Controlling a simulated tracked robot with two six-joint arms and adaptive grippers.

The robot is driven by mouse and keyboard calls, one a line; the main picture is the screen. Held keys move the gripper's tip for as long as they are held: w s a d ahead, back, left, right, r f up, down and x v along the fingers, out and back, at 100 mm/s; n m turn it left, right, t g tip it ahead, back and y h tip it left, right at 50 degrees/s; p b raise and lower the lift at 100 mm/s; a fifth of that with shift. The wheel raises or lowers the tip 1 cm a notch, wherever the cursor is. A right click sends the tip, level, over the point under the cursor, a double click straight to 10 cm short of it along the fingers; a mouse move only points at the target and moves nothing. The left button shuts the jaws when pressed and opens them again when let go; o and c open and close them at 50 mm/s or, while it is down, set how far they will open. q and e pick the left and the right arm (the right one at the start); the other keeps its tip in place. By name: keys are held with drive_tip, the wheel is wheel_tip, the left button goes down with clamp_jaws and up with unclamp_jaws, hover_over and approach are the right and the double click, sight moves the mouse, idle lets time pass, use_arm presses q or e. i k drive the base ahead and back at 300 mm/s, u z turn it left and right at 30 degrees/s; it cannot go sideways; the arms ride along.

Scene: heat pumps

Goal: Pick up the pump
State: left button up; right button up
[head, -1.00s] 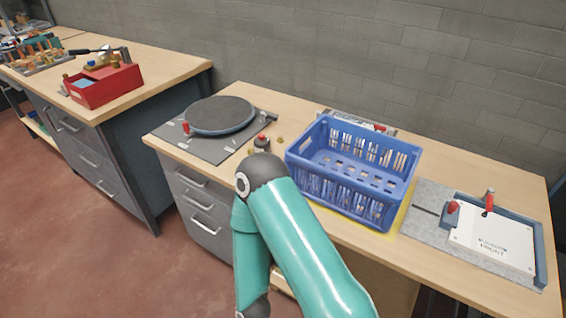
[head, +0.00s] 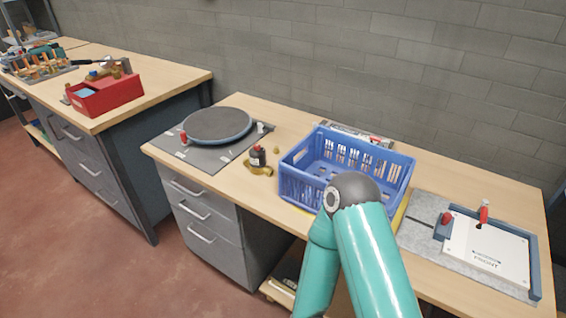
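A small pump-like part (head: 258,160), with a dark body, a reddish mark and a brass-coloured base, stands on the workbench between the turntable and the blue crate. It is probably the pump, but it is too small to be sure. One of my teal arms rises from the bottom of the head view, its dark joint in front of the crate's lower right part. Neither gripper shows, so I cannot tell what they hold.
The blue crate (head: 298,190) stands on the workbench (head: 225,186). A round turntable (head: 217,124) is to its left, and a white plate in a fixture (head: 487,246) to its right. A red toolbox (head: 105,97) sits on the left bench. A small brass piece (head: 276,149) lies near the pump-like part.

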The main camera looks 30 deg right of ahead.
sight(256, 160)
drive_tip(key=z, duration=0.1)
drive_tip(key=i, duration=1)
drive_tip(key=u, duration=0.05)
